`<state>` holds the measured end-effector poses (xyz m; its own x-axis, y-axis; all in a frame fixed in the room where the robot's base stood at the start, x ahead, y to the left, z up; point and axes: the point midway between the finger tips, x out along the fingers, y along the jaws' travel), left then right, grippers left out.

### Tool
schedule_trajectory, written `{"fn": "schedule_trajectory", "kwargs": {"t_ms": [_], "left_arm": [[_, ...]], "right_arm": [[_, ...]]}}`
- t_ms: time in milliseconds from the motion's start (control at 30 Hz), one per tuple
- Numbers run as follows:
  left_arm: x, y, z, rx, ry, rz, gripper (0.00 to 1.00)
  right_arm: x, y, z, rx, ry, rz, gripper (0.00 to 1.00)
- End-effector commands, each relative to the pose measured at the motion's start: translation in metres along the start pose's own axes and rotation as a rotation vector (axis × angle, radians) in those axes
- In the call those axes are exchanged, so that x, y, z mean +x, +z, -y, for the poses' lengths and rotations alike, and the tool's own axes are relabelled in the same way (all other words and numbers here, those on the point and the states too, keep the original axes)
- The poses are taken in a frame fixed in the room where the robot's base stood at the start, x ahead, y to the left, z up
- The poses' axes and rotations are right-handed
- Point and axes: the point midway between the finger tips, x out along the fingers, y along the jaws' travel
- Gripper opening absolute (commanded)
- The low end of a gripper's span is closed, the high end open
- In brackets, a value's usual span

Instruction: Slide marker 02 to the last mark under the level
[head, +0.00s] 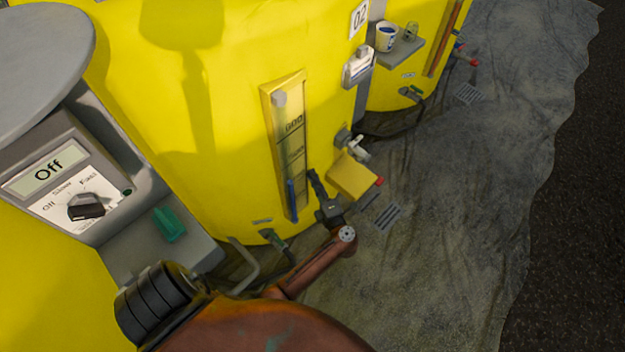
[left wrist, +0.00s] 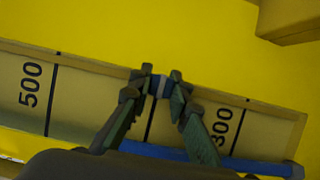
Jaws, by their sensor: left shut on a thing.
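The gauge board (head: 285,145) with a clear tube stands on the yellow tank marked 02. In the tube, a blue column (head: 291,200) fills the lower part. In the left wrist view the blue column (left wrist: 180,152) runs along the bottom, its left end showing by a finger. My left gripper (head: 312,178) is at the board's right edge. It is shut on a small blue and white marker (left wrist: 160,86) at the board's edge, in line with an unlabelled black line between the 500 and 300 marks. The marker's number cannot be read. My right gripper is not in view.
A grey control box (head: 65,185) reading Off stands at the left. A yellow box (head: 352,176) and a valve stick out just right of the gripper. A grey shelf (head: 400,50) holds a white cup. Grey floor lies open at the right.

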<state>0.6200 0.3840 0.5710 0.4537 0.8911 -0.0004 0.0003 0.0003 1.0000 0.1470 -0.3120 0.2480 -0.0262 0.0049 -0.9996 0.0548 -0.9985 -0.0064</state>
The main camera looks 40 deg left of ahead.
Motion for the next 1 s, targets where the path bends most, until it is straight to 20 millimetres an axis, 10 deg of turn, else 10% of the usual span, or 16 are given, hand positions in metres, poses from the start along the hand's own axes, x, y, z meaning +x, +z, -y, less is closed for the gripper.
{"fn": "schedule_trajectory", "kwargs": {"t_ms": [200,233,467,1000], "left_arm": [[-0.001,0.001,0.001,0.0,-0.001,0.003,0.0],[-0.001,0.001,0.001,0.0,-0.002,0.004,0.19],[-0.001,0.001,0.001,0.0,-0.001,0.002,0.35],[-0.001,0.001,-0.034,-0.005,-0.001,0.001,0.35]], "right_arm": [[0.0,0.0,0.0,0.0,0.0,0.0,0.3],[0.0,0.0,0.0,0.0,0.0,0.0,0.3],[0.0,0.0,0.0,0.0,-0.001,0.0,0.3],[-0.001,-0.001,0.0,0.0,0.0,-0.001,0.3]]}}
